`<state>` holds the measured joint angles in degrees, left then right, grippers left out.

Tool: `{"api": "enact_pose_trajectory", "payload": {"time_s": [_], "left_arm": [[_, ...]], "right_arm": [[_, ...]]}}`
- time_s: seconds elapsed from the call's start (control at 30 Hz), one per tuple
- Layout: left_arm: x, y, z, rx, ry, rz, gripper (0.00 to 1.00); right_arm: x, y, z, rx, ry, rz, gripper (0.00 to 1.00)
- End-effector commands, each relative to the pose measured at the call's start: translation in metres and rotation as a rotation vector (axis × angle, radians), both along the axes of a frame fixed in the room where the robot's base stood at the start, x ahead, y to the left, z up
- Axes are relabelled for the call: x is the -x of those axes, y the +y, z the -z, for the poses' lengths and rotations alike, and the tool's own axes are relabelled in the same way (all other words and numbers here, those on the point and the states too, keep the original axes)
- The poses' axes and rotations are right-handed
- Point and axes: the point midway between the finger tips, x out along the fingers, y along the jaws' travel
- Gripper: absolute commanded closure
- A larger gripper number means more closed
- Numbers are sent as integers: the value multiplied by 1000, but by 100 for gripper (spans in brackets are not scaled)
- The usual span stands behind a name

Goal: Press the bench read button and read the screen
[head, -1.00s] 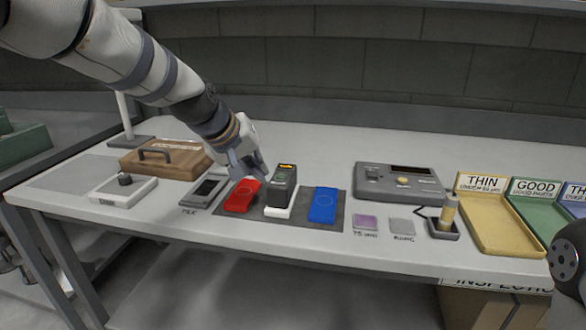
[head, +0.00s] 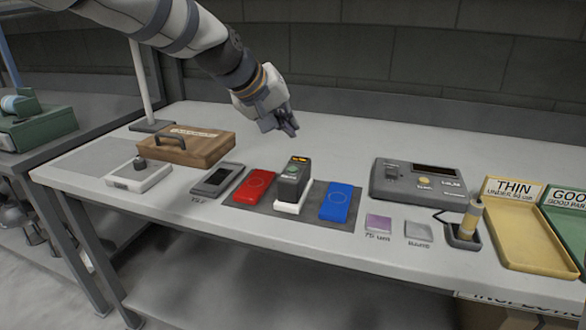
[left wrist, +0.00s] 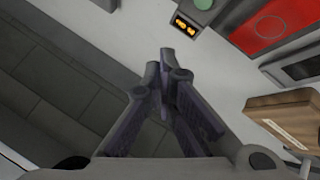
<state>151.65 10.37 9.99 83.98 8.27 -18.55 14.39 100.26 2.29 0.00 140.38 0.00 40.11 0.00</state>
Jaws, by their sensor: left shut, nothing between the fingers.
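I can make out no reading on the screen. A dark handheld gauge (head: 292,181) stands on a white base in the middle, with a green button and a small lit orange display (left wrist: 185,23), which also shows in the left wrist view. My left gripper (head: 288,129) is shut and empty, above the bench behind the gauge and left of the bench box. My right gripper is out of view.
A red block (head: 255,187) and a blue block (head: 337,202) flank the gauge. A probe in a holder (head: 465,228) and the THIN tray (head: 530,240) are at the right. A wooden case (head: 185,148) is at the left. The back middle bench is clear.

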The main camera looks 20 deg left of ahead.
Motion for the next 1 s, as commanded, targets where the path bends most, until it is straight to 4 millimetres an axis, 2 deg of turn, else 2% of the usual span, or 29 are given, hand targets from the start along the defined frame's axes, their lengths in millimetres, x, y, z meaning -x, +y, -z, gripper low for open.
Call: {"api": "enact_pose_trajectory", "payload": {"time_s": [0.03, 0.2, 0.4, 1.0], "left_arm": [[0, 0, 12, 1, 8, 1, 100], [0, 0, 39, 0, 9, 1, 100], [0, 0, 54, 0, 3, 1, 100], [0, 0, 59, 0, 1, 1, 100]], "right_arm": [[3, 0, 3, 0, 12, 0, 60], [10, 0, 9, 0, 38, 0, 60], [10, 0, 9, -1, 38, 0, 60], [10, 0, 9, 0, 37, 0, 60]]}}
